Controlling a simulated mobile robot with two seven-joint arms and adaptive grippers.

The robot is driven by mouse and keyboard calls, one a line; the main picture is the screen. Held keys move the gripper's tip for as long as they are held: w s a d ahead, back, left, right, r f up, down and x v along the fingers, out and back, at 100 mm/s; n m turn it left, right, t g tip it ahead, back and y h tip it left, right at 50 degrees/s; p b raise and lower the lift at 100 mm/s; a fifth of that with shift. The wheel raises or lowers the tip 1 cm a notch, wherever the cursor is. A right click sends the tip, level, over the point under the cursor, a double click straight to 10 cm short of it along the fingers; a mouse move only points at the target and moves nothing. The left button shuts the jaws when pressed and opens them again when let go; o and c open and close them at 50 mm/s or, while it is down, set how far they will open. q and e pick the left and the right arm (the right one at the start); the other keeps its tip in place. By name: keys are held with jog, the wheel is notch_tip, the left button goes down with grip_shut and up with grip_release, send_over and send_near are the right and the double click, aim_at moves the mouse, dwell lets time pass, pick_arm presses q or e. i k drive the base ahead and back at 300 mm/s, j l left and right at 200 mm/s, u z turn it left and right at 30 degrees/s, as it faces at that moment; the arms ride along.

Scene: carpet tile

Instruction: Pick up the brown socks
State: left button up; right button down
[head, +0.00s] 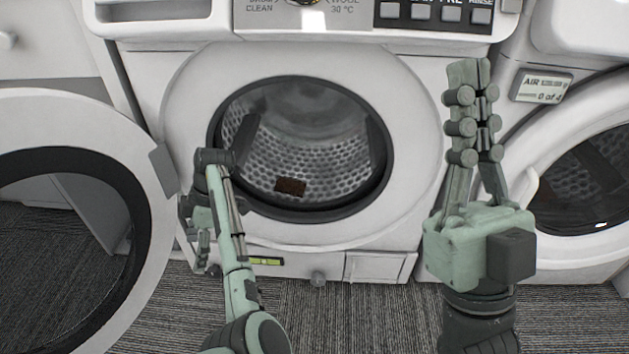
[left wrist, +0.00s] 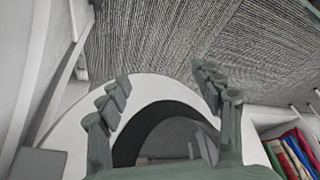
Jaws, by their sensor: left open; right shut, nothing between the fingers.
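The brown socks (head: 290,186) appear as a small, dark brown folded patch low inside the drum of the middle washing machine (head: 410,190). The machine's round door (head: 60,110) stands open to the left. My left gripper (head: 204,262) hangs in front of the machine, left of and below the drum opening. In the left wrist view it is open (left wrist: 165,85), with nothing between its fingers. The socks do not show in that view. My right gripper (head: 469,75) points up in front of the machine's right side, shut and empty, apart from the socks.
Another washing machine (head: 590,170) with a closed door stands at the right. The open door takes up the left side near my left arm. Striped carpet (head: 345,315) covers the floor. Colourful items (left wrist: 292,152) show at the right of the left wrist view.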

aim_at(286, 185)
jog(key=i+j+z, duration=0.5)
jog(key=z, duration=0.25)
jog(key=i+j+z, duration=0.15)
jog(key=j+z, duration=0.2)
